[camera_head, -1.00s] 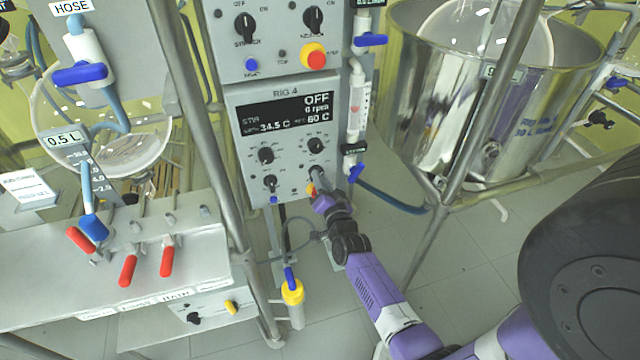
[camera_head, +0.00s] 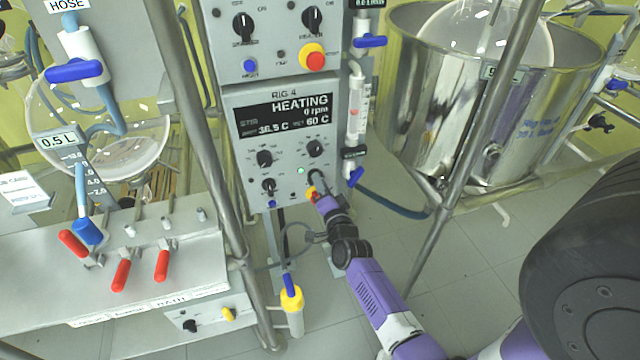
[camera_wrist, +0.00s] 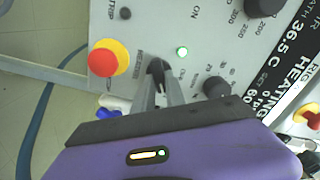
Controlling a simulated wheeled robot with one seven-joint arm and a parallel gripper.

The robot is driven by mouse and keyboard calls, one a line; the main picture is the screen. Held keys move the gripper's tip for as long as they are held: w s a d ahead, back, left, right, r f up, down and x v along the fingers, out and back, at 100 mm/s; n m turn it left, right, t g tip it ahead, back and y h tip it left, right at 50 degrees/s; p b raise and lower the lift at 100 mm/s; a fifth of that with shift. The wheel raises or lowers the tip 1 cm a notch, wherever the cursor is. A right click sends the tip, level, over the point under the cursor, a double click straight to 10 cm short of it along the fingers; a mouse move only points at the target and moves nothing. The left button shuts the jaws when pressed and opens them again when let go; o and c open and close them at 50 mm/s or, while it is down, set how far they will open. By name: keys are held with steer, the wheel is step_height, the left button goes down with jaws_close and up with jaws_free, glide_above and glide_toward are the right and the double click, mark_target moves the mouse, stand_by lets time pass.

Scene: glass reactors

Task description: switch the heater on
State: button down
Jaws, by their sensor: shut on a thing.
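The RIG 4 control panel (camera_head: 240,160) stands upright in the middle of the head view. Its display (camera_head: 285,115) reads HEATING, 0 rpm, 36.5 C and set 60 C. A green lamp (camera_head: 301,170) is lit on the panel; it also shows in the wrist view (camera_wrist: 183,51). My gripper (camera_head: 315,180) is at the panel's lower right. In the wrist view my gripper (camera_wrist: 157,72) is shut on a dark heater switch knob (camera_wrist: 156,66), which its fingers partly hide. A red and yellow stop button (camera_wrist: 103,60) sits beside the fingers.
Other knobs, such as one in the wrist view (camera_wrist: 216,87), are close to the fingers. A metal post (camera_head: 205,140) stands left of the panel. A steel vessel (camera_head: 425,100) is at the right. A blue-handled valve (camera_head: 354,176) is near my arm.

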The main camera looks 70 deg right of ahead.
steer(key=c, duration=1.4)
jaws_free()
steer(key=p+v, duration=0.1)
steer(key=v, duration=0.7)
